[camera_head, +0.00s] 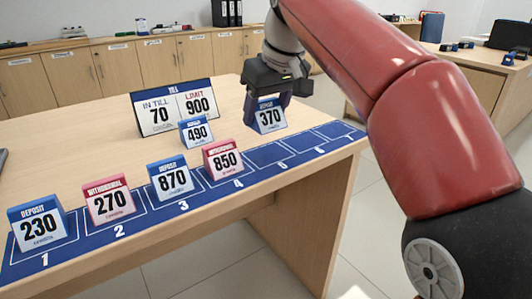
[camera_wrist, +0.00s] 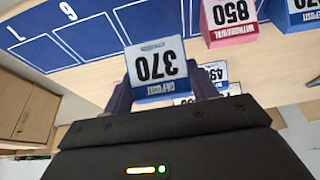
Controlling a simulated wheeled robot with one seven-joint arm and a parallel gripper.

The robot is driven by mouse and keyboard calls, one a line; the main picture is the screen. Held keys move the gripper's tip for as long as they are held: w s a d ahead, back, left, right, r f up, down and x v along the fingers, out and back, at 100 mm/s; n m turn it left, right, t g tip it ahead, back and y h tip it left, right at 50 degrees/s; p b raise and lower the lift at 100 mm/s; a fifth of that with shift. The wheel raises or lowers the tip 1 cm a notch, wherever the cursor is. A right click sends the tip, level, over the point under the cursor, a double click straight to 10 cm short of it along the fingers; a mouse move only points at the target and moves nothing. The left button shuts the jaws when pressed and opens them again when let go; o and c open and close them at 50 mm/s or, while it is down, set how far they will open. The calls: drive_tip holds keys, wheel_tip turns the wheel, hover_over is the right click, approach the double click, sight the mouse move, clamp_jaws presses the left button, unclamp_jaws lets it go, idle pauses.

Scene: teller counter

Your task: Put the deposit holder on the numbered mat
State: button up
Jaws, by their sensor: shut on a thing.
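My gripper (camera_head: 267,103) is shut on the blue-topped deposit holder marked 370 (camera_head: 270,118). It holds the holder beyond the back edge of the blue numbered mat (camera_head: 298,147), near spaces 5 and 6. In the wrist view the 370 holder (camera_wrist: 157,68) sits upside down between the dark fingers. Spaces 1 to 4 of the mat bear deposit 230 (camera_head: 38,224), withdrawal 270 (camera_head: 109,201), deposit 870 (camera_head: 171,178) and withdrawal 850 (camera_head: 223,160). Spaces 5, 6 and 7 are bare. Another blue deposit holder, 490 (camera_head: 197,133), stands on the counter behind the mat.
A till sign (camera_head: 173,107) reading "in till 70, limit 900" stands behind the 490 holder. The wooden counter (camera_head: 90,157) is clear at the left. The mat lies along its front edge. Cabinets (camera_head: 120,65) and another desk (camera_head: 470,60) stand farther back.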

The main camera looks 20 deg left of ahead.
sight(266, 153)
drive_tip(key=shift+f+b, duration=0.95)
drive_tip(key=shift+f, duration=2.05)
drive_tip(key=shift+f, duration=0.1)
drive_tip(key=o, duration=1)
